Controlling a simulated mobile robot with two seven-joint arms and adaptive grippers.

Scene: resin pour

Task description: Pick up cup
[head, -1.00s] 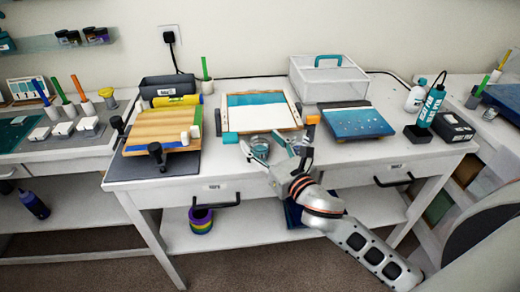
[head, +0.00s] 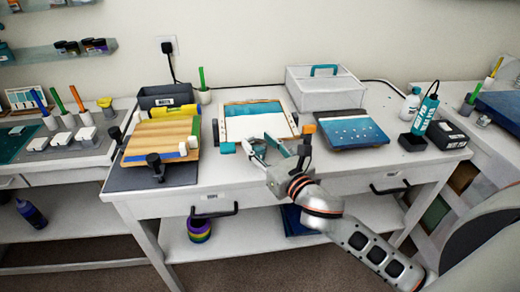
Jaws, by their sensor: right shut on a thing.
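The cup (head: 259,151) is a small clear vessel at the front of the middle worktable, just in front of the wooden frame. My right gripper (head: 260,148) reaches in from the lower right and is shut on the cup, with one finger on each side. The fingers hide much of the cup. I cannot tell whether the cup is lifted off the table. My left gripper is not in view.
Behind the cup lies a wooden frame (head: 294,128) with a blue and white panel. A blue board (head: 352,131) lies to the right, and a striped wooden board (head: 155,140) with clamps to the left.

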